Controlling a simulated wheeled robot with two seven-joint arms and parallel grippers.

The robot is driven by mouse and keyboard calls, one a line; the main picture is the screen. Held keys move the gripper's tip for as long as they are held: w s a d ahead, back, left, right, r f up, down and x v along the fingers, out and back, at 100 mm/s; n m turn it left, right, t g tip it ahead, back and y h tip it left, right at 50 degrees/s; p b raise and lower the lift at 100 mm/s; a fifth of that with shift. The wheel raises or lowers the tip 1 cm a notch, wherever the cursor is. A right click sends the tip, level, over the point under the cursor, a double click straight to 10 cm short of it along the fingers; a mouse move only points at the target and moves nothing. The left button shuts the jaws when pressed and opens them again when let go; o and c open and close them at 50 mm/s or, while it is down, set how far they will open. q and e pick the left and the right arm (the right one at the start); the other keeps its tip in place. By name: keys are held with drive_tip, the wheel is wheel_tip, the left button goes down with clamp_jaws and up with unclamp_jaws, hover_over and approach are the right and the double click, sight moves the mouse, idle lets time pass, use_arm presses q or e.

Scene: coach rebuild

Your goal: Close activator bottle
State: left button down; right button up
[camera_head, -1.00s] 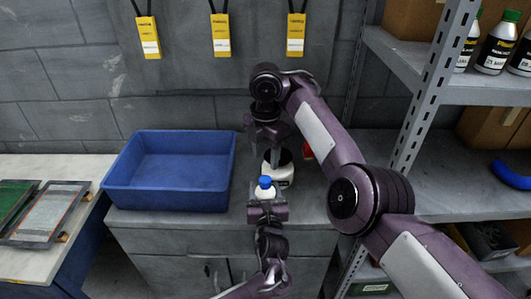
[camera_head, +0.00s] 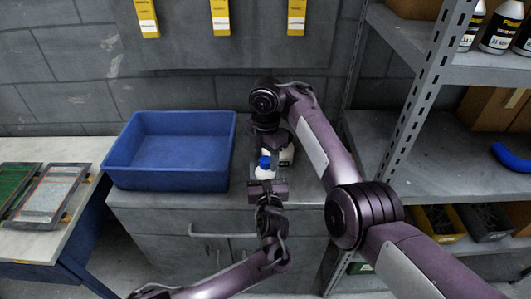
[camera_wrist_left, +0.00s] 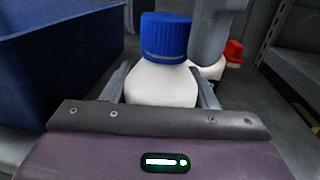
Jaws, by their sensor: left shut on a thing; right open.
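A white bottle (camera_head: 264,174) with a blue cap (camera_head: 265,162) stands upright over the cabinet top. The bottle (camera_wrist_left: 162,84) and the blue cap (camera_wrist_left: 166,37) also show in the left wrist view, with the cap sitting on the neck. I cannot tell how tightly the cap is on. My left gripper (camera_head: 266,184) is shut on the bottle's body, below the cap. My right gripper (camera_head: 268,146) points down, open, close above and behind the cap. In the left wrist view a grey finger of it shows just right of the cap; its other finger is hidden.
A blue bin (camera_head: 122,172) stands left of the bottle on the cabinet (camera_head: 150,209). A white container (camera_head: 288,156) stands close behind the bottle, partly hidden. A red cap (camera_wrist_left: 234,51) shows behind in the left wrist view. A metal shelf (camera_head: 415,95) stands at the right.

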drive_tip(key=c, duration=1)
drive_tip(key=m, duration=0.5)
drive_tip(key=o, duration=1.1)
drive_tip(key=shift+o, duration=0.2)
